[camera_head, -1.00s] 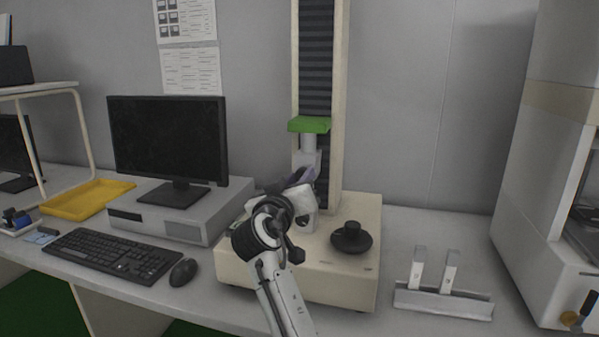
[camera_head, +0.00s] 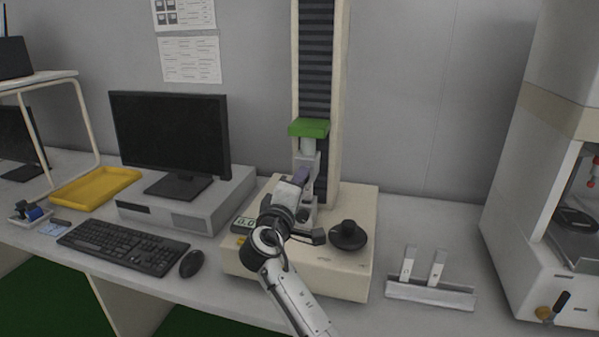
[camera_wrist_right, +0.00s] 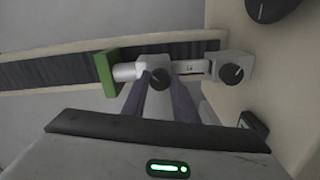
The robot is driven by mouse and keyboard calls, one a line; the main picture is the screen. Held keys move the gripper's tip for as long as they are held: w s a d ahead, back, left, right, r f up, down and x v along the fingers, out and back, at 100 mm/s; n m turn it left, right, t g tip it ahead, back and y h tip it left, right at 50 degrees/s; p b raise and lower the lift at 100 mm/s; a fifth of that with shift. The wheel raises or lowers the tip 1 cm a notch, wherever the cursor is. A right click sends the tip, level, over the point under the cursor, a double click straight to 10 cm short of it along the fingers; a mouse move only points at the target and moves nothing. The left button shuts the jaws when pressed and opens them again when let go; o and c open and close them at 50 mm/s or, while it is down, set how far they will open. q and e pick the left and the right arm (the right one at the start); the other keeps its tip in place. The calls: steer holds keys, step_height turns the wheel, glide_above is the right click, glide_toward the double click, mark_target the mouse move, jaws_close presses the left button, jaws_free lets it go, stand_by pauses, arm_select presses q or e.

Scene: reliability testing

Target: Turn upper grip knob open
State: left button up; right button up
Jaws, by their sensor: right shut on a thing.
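The testing machine has a tall column with a green block (camera_head: 309,128) and the upper grip (camera_head: 310,160) hanging below it. In the right wrist view, the dark round upper grip knob (camera_wrist_right: 159,77) has a light pointer line. My right gripper (camera_wrist_right: 160,82) is shut on this knob, with one purple finger on each side. In the head view, the right gripper (camera_head: 301,175) reaches the upper grip from the front and hides the knob. The lower grip (camera_wrist_right: 222,67) with its own dark knob (camera_wrist_right: 231,75) is apart from the fingers. My left gripper is not in view.
The machine's cream base (camera_head: 325,270) carries a black dial (camera_head: 348,236) and a small display (camera_head: 245,224). A metal holder (camera_head: 430,292) stands to the right. A monitor (camera_head: 170,135), keyboard (camera_head: 122,246), mouse (camera_head: 192,263) and yellow tray (camera_head: 95,188) are left.

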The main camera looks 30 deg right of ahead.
steer(key=shift+n+p, duration=1.45)
steer(key=shift+n, duration=3.25)
steer(key=o, duration=1.1)
steer(key=shift+c, duration=0.2)
